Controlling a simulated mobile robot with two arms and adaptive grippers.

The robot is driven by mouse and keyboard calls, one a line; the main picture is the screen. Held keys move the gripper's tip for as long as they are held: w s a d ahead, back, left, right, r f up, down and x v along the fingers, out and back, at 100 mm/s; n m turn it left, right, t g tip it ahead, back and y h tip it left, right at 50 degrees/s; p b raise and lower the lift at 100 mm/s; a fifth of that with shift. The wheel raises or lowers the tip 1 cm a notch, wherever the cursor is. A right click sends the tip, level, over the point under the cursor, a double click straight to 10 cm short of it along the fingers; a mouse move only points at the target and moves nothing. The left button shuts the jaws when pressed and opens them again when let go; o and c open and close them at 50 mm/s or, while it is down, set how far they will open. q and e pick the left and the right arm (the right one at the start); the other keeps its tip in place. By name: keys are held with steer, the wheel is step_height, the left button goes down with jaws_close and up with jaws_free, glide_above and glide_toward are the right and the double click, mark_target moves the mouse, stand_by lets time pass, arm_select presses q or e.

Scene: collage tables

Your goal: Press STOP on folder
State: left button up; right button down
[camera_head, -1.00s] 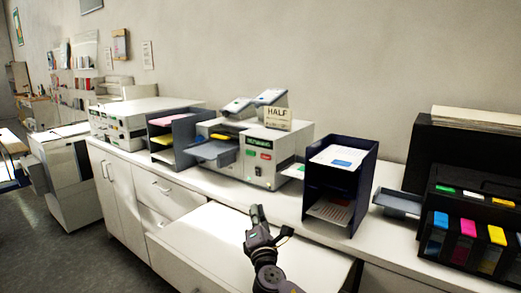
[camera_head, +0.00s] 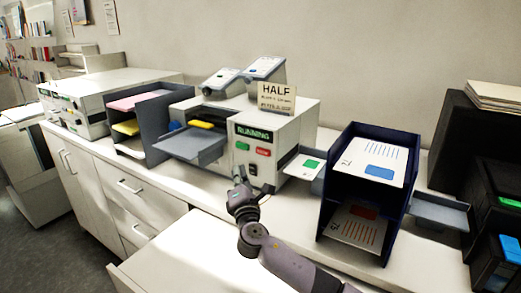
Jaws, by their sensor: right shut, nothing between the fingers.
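The folder (camera_head: 290,137) is a white machine on the counter. Its dark display reads RUNNING (camera_head: 254,133) in green. Below the display are a green button (camera_head: 241,146) and a red button (camera_head: 263,152); their labels are too small to read. A black switch (camera_head: 252,169) sits lower on the front. My right gripper (camera_head: 240,174) is shut and empty, its tip in front of the panel, just below the green button and left of the red one in the picture. I cannot tell whether it touches the panel. My left gripper is out of view.
A card reading HALF (camera_head: 276,98) stands on the folder. A grey feed tray (camera_head: 190,143) juts from its left, and a sheet with a green block (camera_head: 306,164) lies at its right outlet. A dark blue paper rack (camera_head: 323,190) stands to the right. An open drawer lies below.

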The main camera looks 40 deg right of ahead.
mark_target(263, 152)
arm_select(q)
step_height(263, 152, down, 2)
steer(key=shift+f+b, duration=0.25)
steer(key=shift+b, duration=0.95)
arm_select(e)
steer(key=w+d, duration=0.1)
steer(key=d, duration=0.1)
steer(key=w+d, duration=0.1)
steer(key=d, duration=0.2)
steer(key=w+d, duration=0.1)
steer(key=d, duration=0.2)
steer(key=shift+w, duration=0.2)
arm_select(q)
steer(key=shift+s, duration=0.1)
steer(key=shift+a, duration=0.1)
arm_select(e)
steer(key=shift+d, duration=0.15)
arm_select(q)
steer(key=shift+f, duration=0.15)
arm_select(e)
steer(key=shift+w+d, duration=0.15)
steer(key=shift+d, duration=0.15)
